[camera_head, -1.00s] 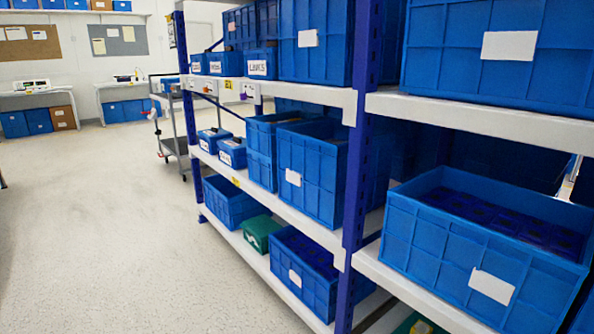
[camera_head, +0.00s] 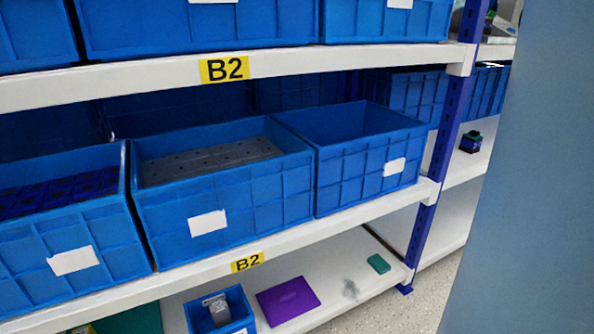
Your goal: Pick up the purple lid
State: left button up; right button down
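A flat purple lid (camera_head: 288,301) lies on the bottom shelf of the rack, low in the head view, right of a small blue bin (camera_head: 219,312). It looks uncovered, with bare shelf on its right side. Neither of my grippers shows in the head view, so how they stand to the lid cannot be seen.
The white bottom shelf (camera_head: 325,264) also holds a small green item (camera_head: 378,263) near the blue upright (camera_head: 427,211). Large blue crates (camera_head: 246,210) fill the middle shelf above. A smooth blue-grey surface (camera_head: 533,190) blocks the right side close by.

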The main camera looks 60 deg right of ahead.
aim_at(281, 303)
jog(key=z, duration=1.8)
jog(key=i+l+u, duration=0.65)
jog(key=u, duration=0.2)
jog(key=i+l+u, duration=0.2)
jog(key=l+u, duration=0.2)
jog(key=l, duration=0.25)
